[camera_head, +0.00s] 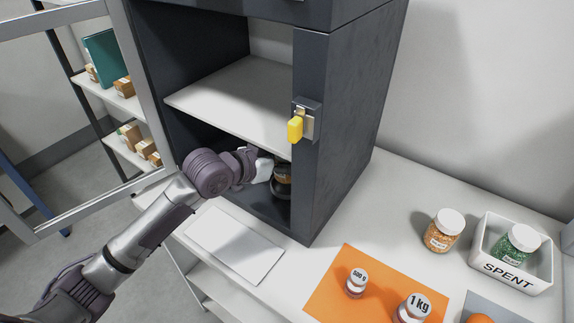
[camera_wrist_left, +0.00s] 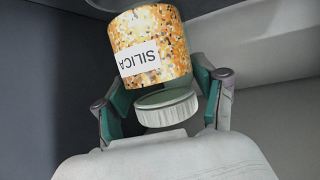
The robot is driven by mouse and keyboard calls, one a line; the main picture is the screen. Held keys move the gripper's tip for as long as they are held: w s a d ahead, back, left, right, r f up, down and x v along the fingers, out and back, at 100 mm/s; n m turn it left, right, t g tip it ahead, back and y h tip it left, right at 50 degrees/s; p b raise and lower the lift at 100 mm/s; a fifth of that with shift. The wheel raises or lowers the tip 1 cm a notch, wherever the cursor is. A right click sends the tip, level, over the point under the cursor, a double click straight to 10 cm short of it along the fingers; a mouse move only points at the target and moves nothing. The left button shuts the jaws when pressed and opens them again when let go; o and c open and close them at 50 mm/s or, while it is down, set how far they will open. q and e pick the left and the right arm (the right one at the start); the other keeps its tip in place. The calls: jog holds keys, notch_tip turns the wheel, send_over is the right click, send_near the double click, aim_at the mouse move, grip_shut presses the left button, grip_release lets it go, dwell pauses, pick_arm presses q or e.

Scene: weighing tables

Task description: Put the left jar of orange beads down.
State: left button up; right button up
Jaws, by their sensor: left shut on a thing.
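My left gripper (camera_head: 264,168) is inside the lower compartment of the dark cabinet (camera_head: 342,130). In the left wrist view, the gripper (camera_wrist_left: 165,106) is shut on a jar of orange beads (camera_wrist_left: 150,45), labelled SILICA, with its white lid (camera_wrist_left: 166,107) toward my palm. In the head view, the jar is in shadow and partly hidden by my gripper and the cabinet's front post. I cannot tell whether its base touches the compartment floor. My right gripper is not in view.
A shelf (camera_head: 235,95) lies above my gripper. A yellow-handled latch (camera_head: 296,129) sits on the post. An open framed door (camera_head: 150,85) stands left. On the table are another orange-bead jar (camera_head: 443,232), a SPENT bin (camera_head: 510,279) and an orange mat (camera_head: 335,285) with weights.

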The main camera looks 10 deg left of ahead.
pick_arm(q)
jog(key=shift+w+f, duration=0.1)
jog(key=shift+f, duration=1.6)
jog(key=shift+f, duration=0.1)
jog(key=shift+f, duration=0.15)
jog(key=o, duration=1.3)
jog(key=shift+f, duration=0.1)
jog(key=shift+o, duration=0.2)
jog(key=shift+a+r, duration=0.1)
jog(key=shift+r, duration=0.3)
jog(key=v, duration=1.2)
jog(key=shift+b, duration=0.35)
